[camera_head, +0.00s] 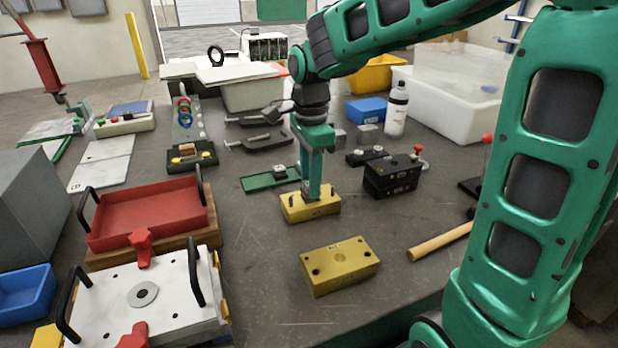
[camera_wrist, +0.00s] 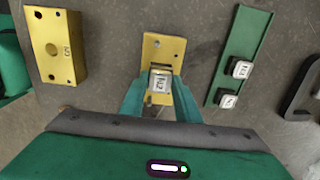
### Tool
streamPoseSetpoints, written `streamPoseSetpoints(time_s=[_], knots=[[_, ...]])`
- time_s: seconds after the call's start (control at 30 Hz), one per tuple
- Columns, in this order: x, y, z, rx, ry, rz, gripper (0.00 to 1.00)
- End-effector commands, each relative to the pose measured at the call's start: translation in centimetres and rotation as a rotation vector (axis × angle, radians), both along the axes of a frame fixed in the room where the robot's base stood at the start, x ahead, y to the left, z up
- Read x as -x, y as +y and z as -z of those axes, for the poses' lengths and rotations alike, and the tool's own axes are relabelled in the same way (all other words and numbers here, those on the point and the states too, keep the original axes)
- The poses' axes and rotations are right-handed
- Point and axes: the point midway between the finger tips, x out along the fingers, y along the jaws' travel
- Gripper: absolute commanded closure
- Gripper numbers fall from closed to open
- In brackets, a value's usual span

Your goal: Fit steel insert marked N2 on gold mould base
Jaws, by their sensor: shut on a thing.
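My gripper (camera_head: 314,192) points down over a gold mould base (camera_head: 327,209). In the wrist view its green fingers (camera_wrist: 160,97) are shut on a steel insert (camera_wrist: 160,80), whose mark looks like N2. The insert covers the near middle of the gold base (camera_wrist: 165,48); I cannot tell whether it is seated or just above. Small holes or pins show at the base's far end. A second gold block (camera_head: 341,266) with a round recess and dark corner holes lies nearer; it also shows in the wrist view (camera_wrist: 54,40).
A green tray (camera_head: 258,184) left of the gripper holds steel inserts, two in the wrist view (camera_wrist: 229,60). A black block (camera_head: 392,178) stands close on the right. A hammer handle (camera_head: 440,241) lies front right. Red tray (camera_head: 150,215) and white plate (camera_head: 180,292) stand left.

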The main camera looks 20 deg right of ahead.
Motion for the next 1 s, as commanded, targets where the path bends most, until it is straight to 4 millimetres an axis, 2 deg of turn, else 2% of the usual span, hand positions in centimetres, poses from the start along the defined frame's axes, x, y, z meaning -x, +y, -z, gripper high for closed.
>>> streamPoseSetpoints(time_s=[1.0], knots=[[0.0, 0.0, 1.5, 0.0, 0.0, 0.0, 1.0]])
